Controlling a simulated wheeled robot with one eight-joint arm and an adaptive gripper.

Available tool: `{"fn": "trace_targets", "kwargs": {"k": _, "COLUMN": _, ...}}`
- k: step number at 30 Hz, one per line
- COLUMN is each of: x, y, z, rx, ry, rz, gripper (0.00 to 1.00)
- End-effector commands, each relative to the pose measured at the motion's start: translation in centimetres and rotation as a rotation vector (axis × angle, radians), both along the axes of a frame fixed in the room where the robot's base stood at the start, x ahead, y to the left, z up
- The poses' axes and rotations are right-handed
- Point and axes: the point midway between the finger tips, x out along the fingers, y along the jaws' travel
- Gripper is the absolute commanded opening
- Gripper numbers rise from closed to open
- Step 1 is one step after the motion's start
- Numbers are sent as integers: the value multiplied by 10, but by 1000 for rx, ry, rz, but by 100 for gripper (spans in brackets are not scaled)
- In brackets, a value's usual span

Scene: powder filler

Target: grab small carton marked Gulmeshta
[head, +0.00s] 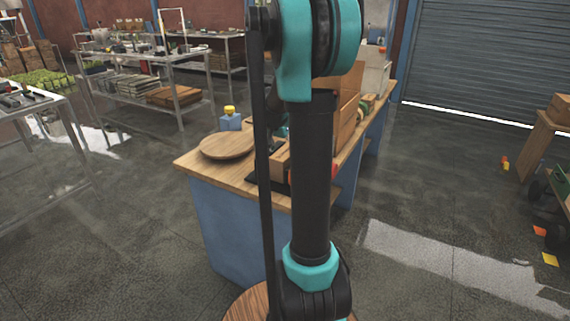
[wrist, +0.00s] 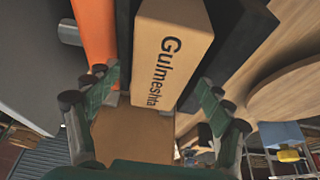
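The small carton marked Gulmeshta (wrist: 172,50) is a tan box with black lettering, in the upper middle of the wrist view. Its near end lies between the fingers of my gripper (wrist: 155,88). The fingers are spread, one on each side, with visible gaps to the carton. In the head view my arm covers most of this spot. A brown box face (head: 279,162) shows beside my arm on the counter, but its label cannot be read. My gripper is mostly hidden there.
A round wooden board (head: 227,146) and a blue bottle with a yellow cap (head: 230,121) stand on the wooden counter (head: 190,161), left of my arm. An orange object (wrist: 95,30) is left of the carton in the wrist view. Taller cardboard (head: 347,110) stands behind.

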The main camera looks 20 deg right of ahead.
Motion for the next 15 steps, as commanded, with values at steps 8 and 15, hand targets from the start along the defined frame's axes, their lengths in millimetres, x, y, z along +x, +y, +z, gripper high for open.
{"fn": "trace_targets", "kwargs": {"k": 8, "x": -1, "y": -1, "z": 0, "rx": -1, "ry": 3, "rz": -1, "gripper": 43}}
{"fn": "trace_targets", "kwargs": {"k": 15, "x": -3, "y": -2, "z": -1, "rx": -3, "ry": 7, "rz": -3, "gripper": 14}}
